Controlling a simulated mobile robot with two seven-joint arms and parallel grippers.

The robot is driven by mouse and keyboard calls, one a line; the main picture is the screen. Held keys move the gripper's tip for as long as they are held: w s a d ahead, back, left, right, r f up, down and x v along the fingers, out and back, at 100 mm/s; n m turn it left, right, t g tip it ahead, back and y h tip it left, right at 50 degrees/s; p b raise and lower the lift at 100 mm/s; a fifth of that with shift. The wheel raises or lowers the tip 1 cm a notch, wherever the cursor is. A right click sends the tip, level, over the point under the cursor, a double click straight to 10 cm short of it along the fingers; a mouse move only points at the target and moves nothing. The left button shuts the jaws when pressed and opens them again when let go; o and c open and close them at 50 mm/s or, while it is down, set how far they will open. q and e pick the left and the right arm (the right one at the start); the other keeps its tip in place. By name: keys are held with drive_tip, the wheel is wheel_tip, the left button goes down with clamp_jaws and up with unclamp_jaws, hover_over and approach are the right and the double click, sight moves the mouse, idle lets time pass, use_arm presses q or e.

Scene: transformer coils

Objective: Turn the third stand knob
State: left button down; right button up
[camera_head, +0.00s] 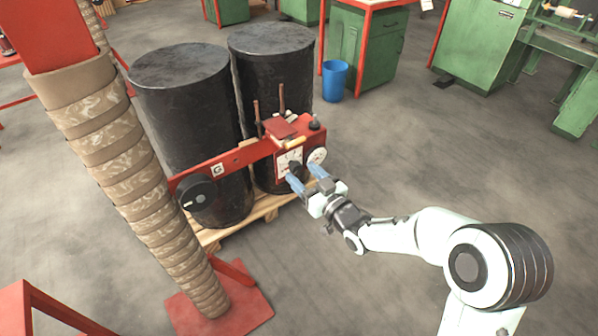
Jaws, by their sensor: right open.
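A red stand arm (237,158) carries a red box (288,130) at its right end. The box has a white dial face (290,161) and a second round dial (317,156). A dark knob (296,171) sits low on the box front. A larger black round knob (197,194) is on the left end of the arm. My right gripper (309,179) is open, its blue fingertips at the dark knob on the box. Whether the fingers touch the knob cannot be told. My left gripper is not in view.
Two black drums (188,100) stand on a wooden pallet (262,208) behind the stand arm. A coil-wrapped column (135,180) rises from a red base (243,302) at left. Green cabinets (370,48) and a blue bin (334,80) stand behind. The floor at right is clear.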

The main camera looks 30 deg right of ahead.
sight(294, 166)
drive_tip(key=shift+w+a, duration=0.1)
drive_tip(key=shift+w, duration=1.05)
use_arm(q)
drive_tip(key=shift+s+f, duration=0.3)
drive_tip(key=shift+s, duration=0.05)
use_arm(e)
drive_tip(key=c, duration=1)
